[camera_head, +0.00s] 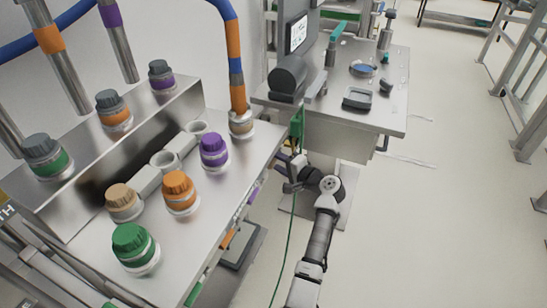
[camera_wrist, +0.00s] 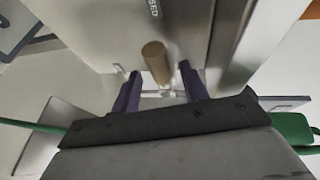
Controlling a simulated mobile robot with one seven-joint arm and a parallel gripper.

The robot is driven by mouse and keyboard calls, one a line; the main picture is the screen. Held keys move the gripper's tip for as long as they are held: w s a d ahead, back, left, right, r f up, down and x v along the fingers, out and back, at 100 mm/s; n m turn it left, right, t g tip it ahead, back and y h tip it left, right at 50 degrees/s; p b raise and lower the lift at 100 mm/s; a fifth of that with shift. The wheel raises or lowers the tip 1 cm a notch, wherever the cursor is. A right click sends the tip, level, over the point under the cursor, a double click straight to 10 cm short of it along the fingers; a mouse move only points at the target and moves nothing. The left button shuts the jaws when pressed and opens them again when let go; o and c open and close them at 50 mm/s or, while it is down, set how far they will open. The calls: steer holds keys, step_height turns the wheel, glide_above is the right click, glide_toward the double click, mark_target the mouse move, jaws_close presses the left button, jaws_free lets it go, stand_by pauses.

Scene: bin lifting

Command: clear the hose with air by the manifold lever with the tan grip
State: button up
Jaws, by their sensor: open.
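In the wrist view, the lever's tan grip (camera_wrist: 155,60) points toward the camera, between the two dark fingers of my gripper (camera_wrist: 159,75). The gripper is open, with a gap visible on each side of the grip. The lever's base is largely hidden behind the grip. In the head view, my gripper (camera_head: 292,172) is at the right end of the manifold's front edge. The tan-grip lever cannot be made out there.
Green (camera_head: 135,245), orange (camera_head: 180,190), purple (camera_head: 214,148) and tan (camera_head: 122,200) caps stand on the bench. Purple (camera_head: 254,194) and orange (camera_head: 228,238) levers line its front edge. A workbench (camera_head: 390,100) stands close behind my gripper. Open floor lies to the right.

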steer(key=shift+x, duration=1.45)
steer(key=shift+c, duration=0.3)
jaws_close()
